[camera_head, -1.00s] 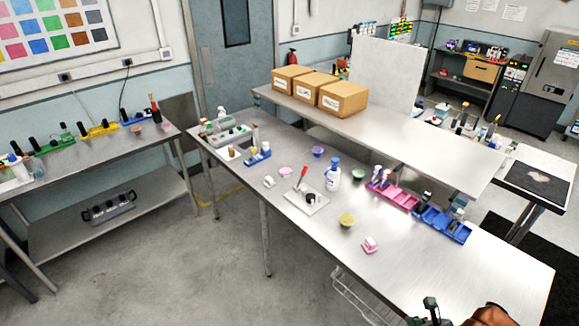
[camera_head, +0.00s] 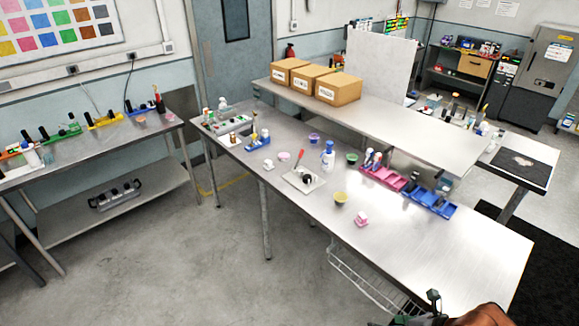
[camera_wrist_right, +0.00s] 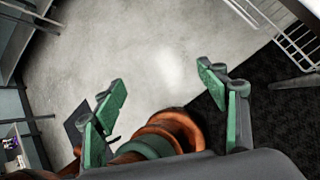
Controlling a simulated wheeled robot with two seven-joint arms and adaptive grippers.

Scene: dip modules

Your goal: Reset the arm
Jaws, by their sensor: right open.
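My right gripper (camera_wrist_right: 160,105) is open and empty in the right wrist view, its green fingers spread wide above the floor. Part of it also shows at the bottom edge of the head view (camera_head: 425,308), in front of the steel table. An orange-brown arm link of mine is beside it there. The same colouring shows between the fingers in the wrist view. Nothing is between the fingertips. My left gripper is not in view.
The steel table (camera_head: 425,238) holds pink trays (camera_head: 383,177), blue trays (camera_head: 430,202), a white-and-blue bottle (camera_head: 327,157), a yellow bowl (camera_head: 340,198) and a pink item (camera_head: 361,219). Its right front end is clear. A wire basket (camera_head: 375,278) hangs below. Boxes stand on the shelf behind.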

